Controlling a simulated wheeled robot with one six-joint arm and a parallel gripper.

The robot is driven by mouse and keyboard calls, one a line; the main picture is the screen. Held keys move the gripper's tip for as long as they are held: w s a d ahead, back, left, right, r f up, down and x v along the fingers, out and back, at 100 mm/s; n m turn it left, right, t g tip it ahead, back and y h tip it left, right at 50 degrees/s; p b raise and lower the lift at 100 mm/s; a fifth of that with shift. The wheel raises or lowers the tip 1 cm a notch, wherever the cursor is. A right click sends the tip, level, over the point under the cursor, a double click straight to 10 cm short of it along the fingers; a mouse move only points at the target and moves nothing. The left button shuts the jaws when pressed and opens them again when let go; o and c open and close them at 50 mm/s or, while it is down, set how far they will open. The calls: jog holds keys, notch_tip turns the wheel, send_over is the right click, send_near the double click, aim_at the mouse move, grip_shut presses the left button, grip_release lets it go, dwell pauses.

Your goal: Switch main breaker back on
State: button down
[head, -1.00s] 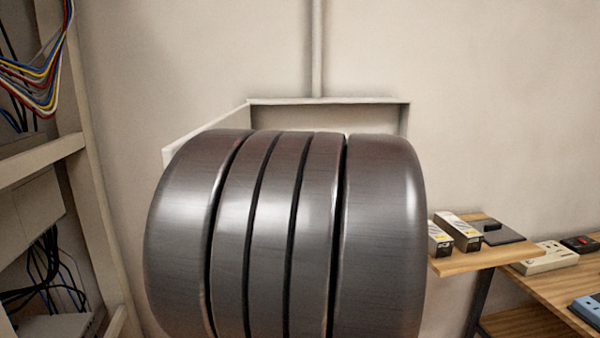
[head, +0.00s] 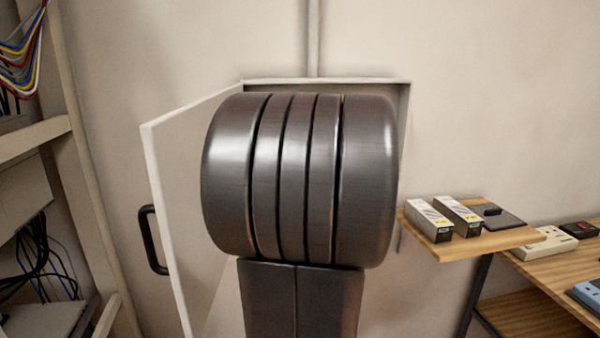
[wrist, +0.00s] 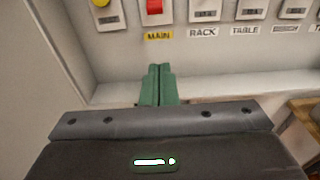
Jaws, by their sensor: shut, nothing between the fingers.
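In the wrist view the main breaker (wrist: 155,8) is a red toggle in a white housing at the top edge, above a yellow MAIN label (wrist: 158,36). It is cut off by the frame, so I cannot tell its position. My gripper (wrist: 158,70) has green fingers pressed together, empty, below the MAIN label and apart from the toggle. In the head view the breaker cabinet (head: 325,81) is on the wall with its door (head: 165,190) swung open to the left. My arm hides the cabinet's inside and my gripper there.
Right of the main breaker are further breakers labelled RACK (wrist: 203,32) and TABLE (wrist: 245,30). The door's black handle (head: 151,240) sticks out left. A wooden shelf (head: 470,243) with small boxes is to the right. A rack with cables (head: 20,70) stands left.

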jog(key=x, duration=0.6)
jog(key=shift+w+a, duration=0.1)
jog(key=shift+w, duration=0.05)
jog(key=r+p, duration=0.1)
jog(key=r, duration=0.1)
jog(key=s+r+p, duration=0.1)
jog(key=r+p, duration=0.1)
jog(key=shift+s, duration=0.1)
jog(key=shift+s+r+p, duration=0.15)
jog(key=shift+p, duration=0.2)
